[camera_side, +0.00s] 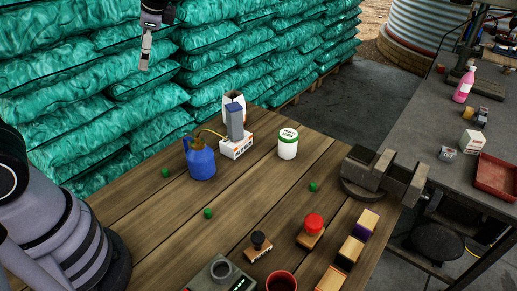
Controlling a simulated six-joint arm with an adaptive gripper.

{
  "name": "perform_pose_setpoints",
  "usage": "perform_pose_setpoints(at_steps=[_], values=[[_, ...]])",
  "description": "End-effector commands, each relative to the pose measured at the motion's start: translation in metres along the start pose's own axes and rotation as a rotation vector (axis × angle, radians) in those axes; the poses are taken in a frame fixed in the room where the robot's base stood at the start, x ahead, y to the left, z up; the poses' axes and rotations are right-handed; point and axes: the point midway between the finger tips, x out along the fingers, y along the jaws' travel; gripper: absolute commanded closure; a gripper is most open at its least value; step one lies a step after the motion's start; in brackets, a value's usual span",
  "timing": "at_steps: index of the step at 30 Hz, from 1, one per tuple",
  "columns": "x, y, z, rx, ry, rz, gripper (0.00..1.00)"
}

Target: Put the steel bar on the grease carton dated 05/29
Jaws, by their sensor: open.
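A blue-grey upright block (235,123), which looks like the steel bar, stands on a small white and orange carton (237,149) at the back of the wooden table. It appears to rest on the carton's top. Any date on the carton is too small to read. My gripper (144,66) is open and empty at the upper left, raised in front of the green sacks and well apart from the bar and carton.
A blue oil can (200,160) stands just left of the carton. A white tub (288,144) stands to its right, and a white container (232,98) behind. A vise (375,175), stamps and small green balls are on the wooden table (255,195). Its middle is mostly clear.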

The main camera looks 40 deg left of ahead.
Motion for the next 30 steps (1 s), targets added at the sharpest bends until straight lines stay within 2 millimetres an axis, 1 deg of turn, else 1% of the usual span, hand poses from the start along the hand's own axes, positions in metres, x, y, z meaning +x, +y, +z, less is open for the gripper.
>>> perform_pose_setpoints(at_steps=[1, 3, 6, 10, 12, 15, 18, 30], values=[[-0.01, 0.009, 0.024, -0.099, 0.08, 0.047, 0.26], [-0.019, 0.024, 0.049, -0.227, 0.188, 0.115, 0.26], [-0.031, 0.049, 0.078, -0.405, 0.339, 0.205, 0.26], [-0.041, 0.078, 0.101, -0.593, 0.51, 0.297, 0.26], [-0.044, 0.089, 0.108, -0.667, 0.579, 0.334, 0.26], [-0.047, 0.1, 0.113, -0.734, 0.644, 0.367, 0.26], [-0.049, 0.104, 0.115, -0.764, 0.673, 0.382, 0.26], [-0.049, 0.104, 0.115, -0.766, 0.675, 0.385, 0.26]])
